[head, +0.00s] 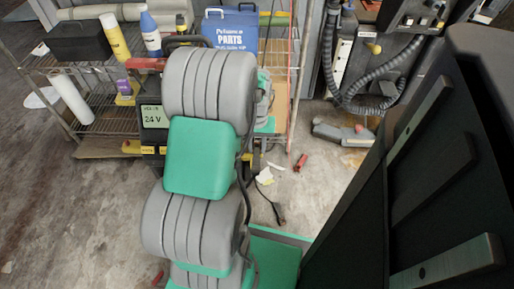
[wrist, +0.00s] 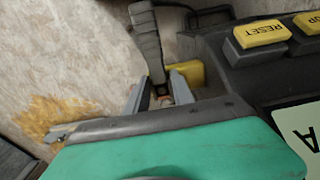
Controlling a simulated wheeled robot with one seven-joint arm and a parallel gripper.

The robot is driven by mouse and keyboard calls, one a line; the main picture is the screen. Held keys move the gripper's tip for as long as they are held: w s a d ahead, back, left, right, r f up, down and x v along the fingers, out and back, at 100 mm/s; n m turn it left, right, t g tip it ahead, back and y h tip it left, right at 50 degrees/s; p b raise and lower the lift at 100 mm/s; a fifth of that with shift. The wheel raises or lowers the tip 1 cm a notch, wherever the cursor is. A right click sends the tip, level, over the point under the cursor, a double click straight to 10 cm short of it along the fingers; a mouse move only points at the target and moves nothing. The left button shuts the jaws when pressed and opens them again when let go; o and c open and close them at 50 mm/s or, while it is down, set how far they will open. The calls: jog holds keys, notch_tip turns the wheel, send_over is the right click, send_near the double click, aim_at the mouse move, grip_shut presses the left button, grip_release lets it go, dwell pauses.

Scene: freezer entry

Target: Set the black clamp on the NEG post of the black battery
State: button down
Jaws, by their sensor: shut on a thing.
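In the wrist view my gripper (wrist: 160,93) is shut on a dark grey, handle-like piece (wrist: 148,40), which looks like the black clamp. It sticks up between the two fingers, with a small copper-coloured spot at its lower end. In the head view my arm hides the gripper and what it holds. I cannot make out the black battery or its NEG post for certain in either view. A dark cable end (head: 279,213) lies on the floor right of my arm in the head view.
A wire shelf (head: 95,95), blue parts box (head: 232,32) and red piece (head: 300,162) are around. Open floor is left.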

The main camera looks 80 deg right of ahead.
jog(key=shift+r, duration=0.15)
jog(key=shift+r, duration=0.25)
notch_tip(320, 180, up, 3)
jog(key=shift+f+p, duration=0.15)
jog(key=shift+p, duration=0.6)
jog(key=w+a+r+p, duration=0.6)
jog(key=w+r+p, duration=0.2)
jog(key=w+r, duration=0.4)
jog(key=shift+w+a+r+p, duration=0.25)
jog(key=shift+r+p, duration=0.1)
jog(key=shift+r, duration=0.45)
